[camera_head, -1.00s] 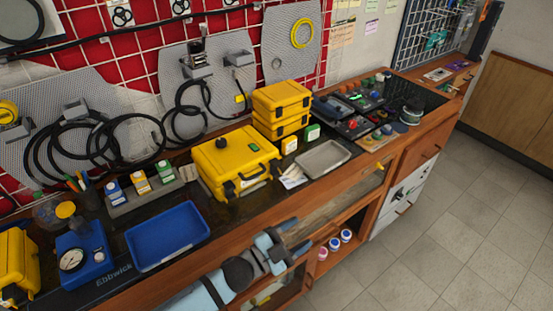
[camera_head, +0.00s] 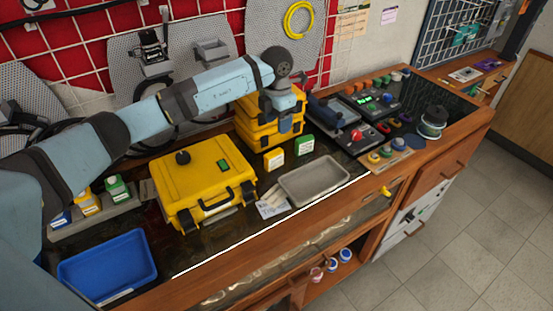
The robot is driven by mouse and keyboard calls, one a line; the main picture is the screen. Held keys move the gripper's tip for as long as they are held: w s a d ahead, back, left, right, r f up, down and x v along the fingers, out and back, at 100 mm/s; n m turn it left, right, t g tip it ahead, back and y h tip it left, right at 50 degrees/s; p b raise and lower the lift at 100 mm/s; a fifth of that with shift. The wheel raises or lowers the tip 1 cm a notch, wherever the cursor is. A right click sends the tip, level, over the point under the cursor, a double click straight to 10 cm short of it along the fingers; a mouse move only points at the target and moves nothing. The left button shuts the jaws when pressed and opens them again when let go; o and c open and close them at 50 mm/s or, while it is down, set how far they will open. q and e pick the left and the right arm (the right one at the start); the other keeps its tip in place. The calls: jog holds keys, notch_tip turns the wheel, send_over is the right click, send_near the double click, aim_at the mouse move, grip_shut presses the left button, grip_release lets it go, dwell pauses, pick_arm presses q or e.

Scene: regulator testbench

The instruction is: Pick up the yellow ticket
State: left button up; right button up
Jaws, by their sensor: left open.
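Pale yellow paper slips (camera_head: 351,22) hang on the wall at the top, right of the yellow cable coil; I cannot tell whether one of them is the yellow ticket. A small whitish paper (camera_head: 270,207) lies on the bench between the large yellow case and the grey tray. My left arm reaches across from the left. Its gripper (camera_head: 287,126) points down in front of the stacked yellow cases, open, with nothing visible between its fingers. It hides part of those cases. My right gripper is out of view.
The large yellow case (camera_head: 200,180), stacked yellow cases (camera_head: 258,128), grey tray (camera_head: 314,180) and blue tray (camera_head: 106,267) stand on the bench. Small yellow and green boxes (camera_head: 304,145) sit near the gripper. Devices with knobs (camera_head: 375,105) crowd the right end.

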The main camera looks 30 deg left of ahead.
aim_at(274, 153)
pick_arm(q)
jog(key=f+p, duration=0.1)
jog(key=f, duration=0.7)
jog(key=shift+a+f, duration=0.1)
jog(key=shift+a, duration=0.1)
jog(key=shift+a+f, duration=0.15)
jog(key=shift+f, duration=0.35)
jog(key=f, duration=0.2)
jog(key=f+p, duration=0.1)
jog(key=f, duration=0.1)
jog(key=shift+a+f, duration=0.1)
jog(key=shift+a, duration=0.15)
jog(key=c, duration=1)
